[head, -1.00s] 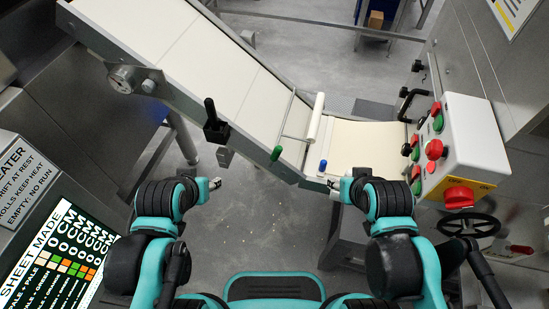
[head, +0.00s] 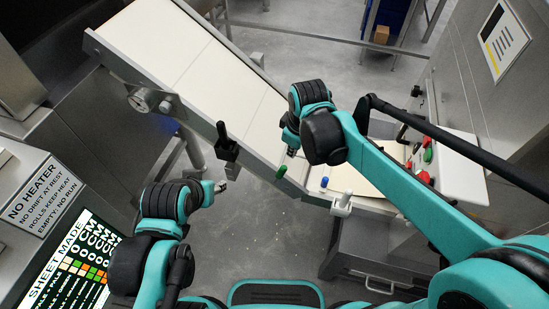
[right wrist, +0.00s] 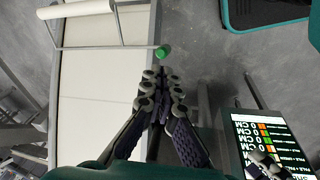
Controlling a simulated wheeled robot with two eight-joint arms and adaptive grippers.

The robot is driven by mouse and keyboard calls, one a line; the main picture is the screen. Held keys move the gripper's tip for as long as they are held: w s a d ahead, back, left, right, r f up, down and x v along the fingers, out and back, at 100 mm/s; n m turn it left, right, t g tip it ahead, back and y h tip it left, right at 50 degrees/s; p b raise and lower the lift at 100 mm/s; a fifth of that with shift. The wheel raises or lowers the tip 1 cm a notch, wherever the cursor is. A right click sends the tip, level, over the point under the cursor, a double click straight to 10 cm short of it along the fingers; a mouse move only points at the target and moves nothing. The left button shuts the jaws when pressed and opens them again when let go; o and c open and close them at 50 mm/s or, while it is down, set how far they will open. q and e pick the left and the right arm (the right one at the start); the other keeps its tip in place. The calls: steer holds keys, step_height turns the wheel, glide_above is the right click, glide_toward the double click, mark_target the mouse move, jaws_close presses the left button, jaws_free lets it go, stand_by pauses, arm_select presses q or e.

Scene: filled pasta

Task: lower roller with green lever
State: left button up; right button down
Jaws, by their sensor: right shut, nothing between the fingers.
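The green lever (head: 282,172) is a small green knob on the near edge of the pale conveyor (head: 185,60). It also shows in the right wrist view (right wrist: 162,51), at the end of a thin metal frame. The white roller (right wrist: 76,9) lies across the belt at the top left of that view; in the head view my right arm hides it. My right gripper (right wrist: 161,88) is shut and empty, with its tips just short of the green knob and apart from it. In the head view the right gripper (head: 292,151) is just above the knob. My left gripper (head: 221,186) hangs below the conveyor, its fingers too small to judge.
A black lever (head: 224,140) stands on the conveyor's near side, left of the green knob. A blue knob (head: 324,182) sits to its right. A control box (head: 455,170) with coloured buttons is partly behind my right arm. A sheet display (head: 75,262) stands lower left.

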arm_select(q)
step_height(320, 180, up, 4)
steer(key=p, duration=0.2)
steer(key=shift+f+p, duration=0.25)
steer(key=shift+p, duration=0.15)
arm_select(e)
steer(key=w+a+f+n+g, duration=0.1)
steer(key=w+a+f+n, duration=0.1)
steer(key=a+n, duration=0.3)
steer(key=w+a, duration=0.1)
steer(key=a, duration=0.3)
steer(key=shift+w+g+h, duration=0.2)
steer(key=shift+g+h, duration=0.1)
steer(key=shift+g, duration=0.1)
steer(key=shift+f, duration=0.15)
arm_select(q)
steer(key=shift+f+b, duration=2.1)
arm_select(e)
steer(key=d+f, duration=0.3)
steer(key=f, duration=0.7)
steer(key=shift+w+d+f, duration=0.15)
steer(key=shift+d+f, duration=0.25)
